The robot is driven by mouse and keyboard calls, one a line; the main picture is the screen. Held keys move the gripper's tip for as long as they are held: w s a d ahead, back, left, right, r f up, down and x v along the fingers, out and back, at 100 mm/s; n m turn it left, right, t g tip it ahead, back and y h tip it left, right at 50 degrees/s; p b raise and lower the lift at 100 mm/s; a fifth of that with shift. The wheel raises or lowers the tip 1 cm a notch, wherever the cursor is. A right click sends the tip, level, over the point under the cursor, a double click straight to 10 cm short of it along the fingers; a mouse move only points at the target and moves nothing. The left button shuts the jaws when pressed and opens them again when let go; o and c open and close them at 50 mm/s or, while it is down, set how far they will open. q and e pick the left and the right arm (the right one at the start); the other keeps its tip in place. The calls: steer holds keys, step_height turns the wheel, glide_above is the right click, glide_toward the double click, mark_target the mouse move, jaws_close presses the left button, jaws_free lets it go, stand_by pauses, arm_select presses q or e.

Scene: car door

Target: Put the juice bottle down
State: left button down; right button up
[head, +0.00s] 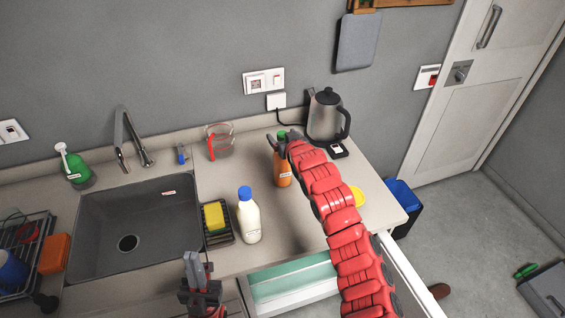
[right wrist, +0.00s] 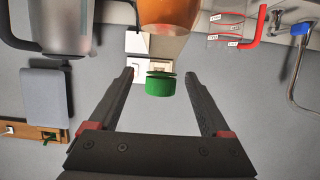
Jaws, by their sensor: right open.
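The juice bottle (head: 283,172) is orange with a green cap and stands upright on the counter, left of the kettle. My right gripper (head: 281,142) is at the bottle's top. In the right wrist view, which is upside down, the open fingers (right wrist: 160,74) lie on either side of the green cap (right wrist: 160,85) with gaps between. The orange bottle body (right wrist: 166,12) shows at the top edge there. My arm hides part of the bottle's right side in the head view. My left gripper (head: 197,268) is low in front of the counter, apart from everything; its opening is unclear.
A kettle (head: 326,116) stands close on the right and a measuring cup (head: 220,142) on the left. A white milk bottle (head: 249,218) and a sponge holder (head: 217,224) stand nearer the front. A drawer (head: 292,284) is open below. The sink (head: 135,226) is at left.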

jaws_close()
stand_by(0.4)
stand_by(1.0)
